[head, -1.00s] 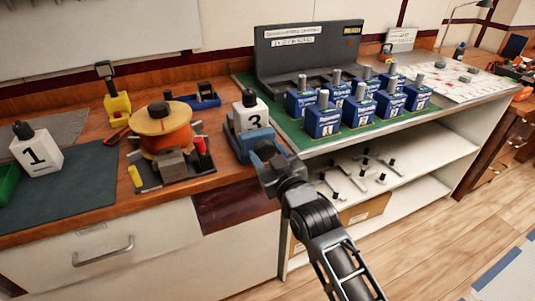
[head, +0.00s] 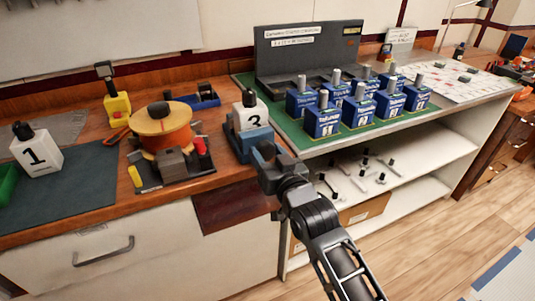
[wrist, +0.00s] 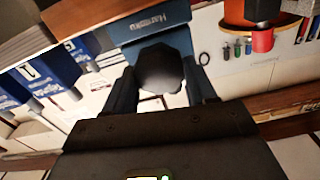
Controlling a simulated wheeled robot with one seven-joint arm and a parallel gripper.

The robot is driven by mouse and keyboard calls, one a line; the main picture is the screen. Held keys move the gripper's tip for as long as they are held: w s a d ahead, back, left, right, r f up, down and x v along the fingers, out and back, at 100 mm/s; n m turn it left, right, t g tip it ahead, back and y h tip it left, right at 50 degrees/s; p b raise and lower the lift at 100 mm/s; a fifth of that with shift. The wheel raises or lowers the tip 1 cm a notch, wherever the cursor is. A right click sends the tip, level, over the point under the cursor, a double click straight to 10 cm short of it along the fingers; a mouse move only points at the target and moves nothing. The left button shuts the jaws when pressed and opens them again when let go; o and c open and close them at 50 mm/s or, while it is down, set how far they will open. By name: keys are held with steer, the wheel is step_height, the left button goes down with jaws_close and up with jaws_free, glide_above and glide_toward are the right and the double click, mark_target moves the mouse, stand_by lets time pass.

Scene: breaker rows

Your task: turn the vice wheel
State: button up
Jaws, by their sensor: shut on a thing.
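The blue vice (head: 243,140) stands at the bench's front edge, with a white block (head: 253,121) marked 3 and topped by a black knob in it. In the wrist view the vice's blue body (wrist: 155,25) shows lettering, with the dark, many-sided vice wheel (wrist: 160,70) in front of it. My gripper (wrist: 162,82) is shut on the wheel, one finger on each side. In the head view my gripper (head: 265,155) is at the vice's front, and the wheel is hidden behind it there.
Left of the vice is an orange spool (head: 163,127) on a dark stand. Farther left is a white block (head: 36,150) marked 1. To the right, several blue breakers (head: 322,120) stand on a green mat. Open shelves (head: 400,170) lie below.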

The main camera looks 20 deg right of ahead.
steer(key=shift+m, duration=1.9)
steer(key=o, duration=1)
steer(key=shift+d, duration=0.1)
steer(key=shift+o, duration=0.2)
steer(key=s+b, duration=0.1)
steer(key=s, duration=0.6)
steer(key=shift+s, duration=0.4)
